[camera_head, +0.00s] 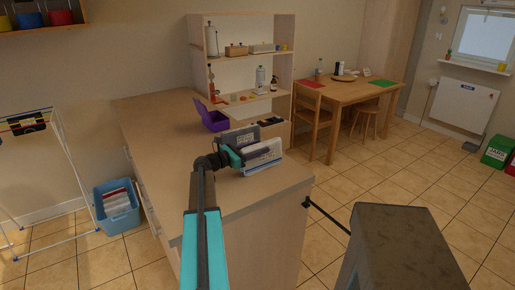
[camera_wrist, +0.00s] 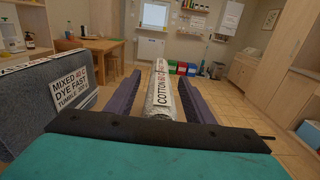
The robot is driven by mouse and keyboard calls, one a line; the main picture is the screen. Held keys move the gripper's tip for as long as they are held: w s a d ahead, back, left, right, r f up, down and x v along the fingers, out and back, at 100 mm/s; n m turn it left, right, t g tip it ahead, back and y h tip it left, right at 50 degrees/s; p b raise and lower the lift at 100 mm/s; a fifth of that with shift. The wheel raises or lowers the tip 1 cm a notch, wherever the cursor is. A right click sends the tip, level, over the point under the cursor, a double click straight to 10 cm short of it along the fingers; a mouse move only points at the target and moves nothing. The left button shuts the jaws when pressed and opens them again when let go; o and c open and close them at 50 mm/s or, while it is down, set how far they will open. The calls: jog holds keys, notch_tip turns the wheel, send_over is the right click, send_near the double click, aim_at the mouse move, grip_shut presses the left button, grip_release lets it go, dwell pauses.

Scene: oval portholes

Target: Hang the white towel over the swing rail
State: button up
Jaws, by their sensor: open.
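The white towel (camera_head: 264,156) stands folded on the counter top near its front right end. In the wrist view the white towel (camera_wrist: 160,98) bears a "COTTON 60 C" label and lies between the two purple fingers of my gripper (camera_wrist: 156,82). The fingers are open, with a gap on each side of the towel. In the head view my gripper (camera_head: 247,152) reaches over it and hides part of it. A dark rod (camera_head: 328,215), which looks like the swing rail, sticks out from the counter's right end and is bare where it shows.
A grey towel (camera_head: 239,136) labelled "MIXED 40 C" stands close beside the white one; it fills the left of the wrist view (camera_wrist: 75,100). A purple open box (camera_head: 212,120) sits farther back on the counter (camera_head: 150,115). Shelves (camera_head: 240,75) stand behind. Floor right of the counter is partly clear.

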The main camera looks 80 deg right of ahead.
jog(key=shift+r, duration=0.15)
jog(key=b+v, duration=0.2)
jog(key=v, duration=1)
dwell(0.6)
